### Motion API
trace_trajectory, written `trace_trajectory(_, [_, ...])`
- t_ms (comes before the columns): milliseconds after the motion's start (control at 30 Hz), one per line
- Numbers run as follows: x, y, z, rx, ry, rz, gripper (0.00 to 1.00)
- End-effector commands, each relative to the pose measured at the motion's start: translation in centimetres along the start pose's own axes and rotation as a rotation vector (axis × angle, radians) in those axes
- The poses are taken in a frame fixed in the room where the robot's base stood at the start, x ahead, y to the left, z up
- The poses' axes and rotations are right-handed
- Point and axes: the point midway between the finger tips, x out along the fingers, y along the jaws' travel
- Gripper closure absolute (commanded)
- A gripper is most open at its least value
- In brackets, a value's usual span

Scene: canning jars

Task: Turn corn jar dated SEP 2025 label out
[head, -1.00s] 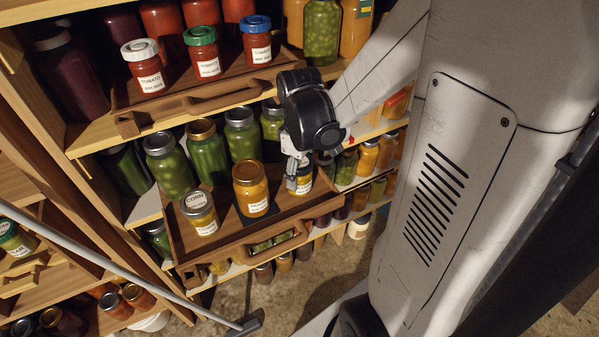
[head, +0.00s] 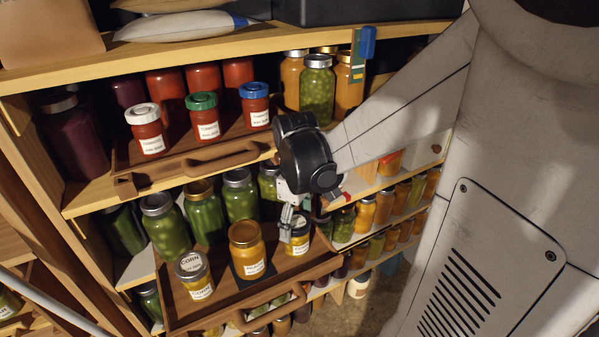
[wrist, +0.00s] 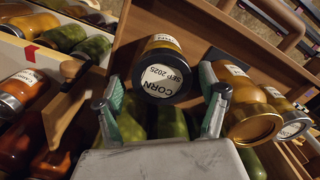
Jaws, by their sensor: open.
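The corn jar dated SEP 2025 (wrist: 162,76) shows its dark-rimmed lid, reading CORN SEP 2025, in the wrist view. In the head view this jar (head: 299,243) stands upright at the right end of a wooden tray (head: 222,302), with a pale label patch on its front side. My gripper (head: 289,222) is directly above it, pointing down. In the wrist view my gripper (wrist: 164,93) is open, one green-padded finger on each side of the lid.
A gold-lidded orange jar (head: 246,250) stands close left of it, on a dark patch. Another corn jar (head: 193,275) is at the tray's left end. Green jars (head: 205,212) stand behind. The upper tray (head: 190,166) holds three small tomato jars.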

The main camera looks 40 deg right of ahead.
Motion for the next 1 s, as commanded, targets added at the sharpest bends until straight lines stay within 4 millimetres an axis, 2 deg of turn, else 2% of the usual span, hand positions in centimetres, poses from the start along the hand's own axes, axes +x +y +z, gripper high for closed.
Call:
trace_trajectory(200, [-3.6, -0.4, 0.4, -0.001, 0.000, 0.000, 0.27])
trace_trajectory(400, [-6.3, -0.4, 0.4, -0.001, 0.000, 0.000, 0.27])
trace_trajectory(667, [-7.9, -0.5, 0.4, 0.003, 0.003, 0.003, 0.27])
trace_trajectory(767, [-8.3, -1.2, 0.4, 0.019, 0.021, 0.019, 0.27])
trace_trajectory(1000, [-9.6, -5.0, 0.0, 0.127, 0.153, 0.104, 0.27])
